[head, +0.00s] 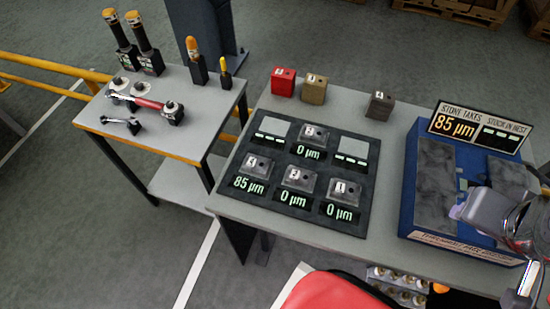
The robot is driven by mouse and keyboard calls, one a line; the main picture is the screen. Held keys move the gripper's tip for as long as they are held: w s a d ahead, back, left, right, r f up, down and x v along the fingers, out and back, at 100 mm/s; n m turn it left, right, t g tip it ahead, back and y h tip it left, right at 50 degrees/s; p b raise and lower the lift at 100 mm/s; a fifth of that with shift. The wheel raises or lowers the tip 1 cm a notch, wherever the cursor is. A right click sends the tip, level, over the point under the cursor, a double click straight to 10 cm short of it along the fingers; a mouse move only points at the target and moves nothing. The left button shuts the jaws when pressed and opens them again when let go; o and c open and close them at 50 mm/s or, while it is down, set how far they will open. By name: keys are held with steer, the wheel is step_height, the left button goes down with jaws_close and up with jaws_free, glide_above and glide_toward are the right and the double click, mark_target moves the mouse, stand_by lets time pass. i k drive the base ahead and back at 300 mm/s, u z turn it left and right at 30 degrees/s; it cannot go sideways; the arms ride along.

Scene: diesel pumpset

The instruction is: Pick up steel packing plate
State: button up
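No thing in the head view is marked as the steel packing plate, and I cannot tell for sure which it is. Several grey metal pieces with numbered tags sit on a dark panel (287,211). The left front piece (256,166) has a display reading 85 µm. The back middle piece (312,135), front middle piece (299,179) and right front piece (342,190) read 0 µm. Two flat grey squares there have dashed displays. My gripper (460,210) is at the right, over the blue stone box (409,190); its finger opening is not clear.
A red block (284,81), a tan block (313,89) and a grey block (380,105) stand along the bench's back. A sign (480,128) reads 85 µm. A side table (170,90) holds tools. A red seat-like shape (340,292) is in front.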

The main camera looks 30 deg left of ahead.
mark_target(256, 164)
steer(key=z, duration=0.45)
steer(key=k, duration=1.3)
steer(key=u, duration=2.1)
steer(key=i, duration=0.45)
steer(key=z, duration=0.05)
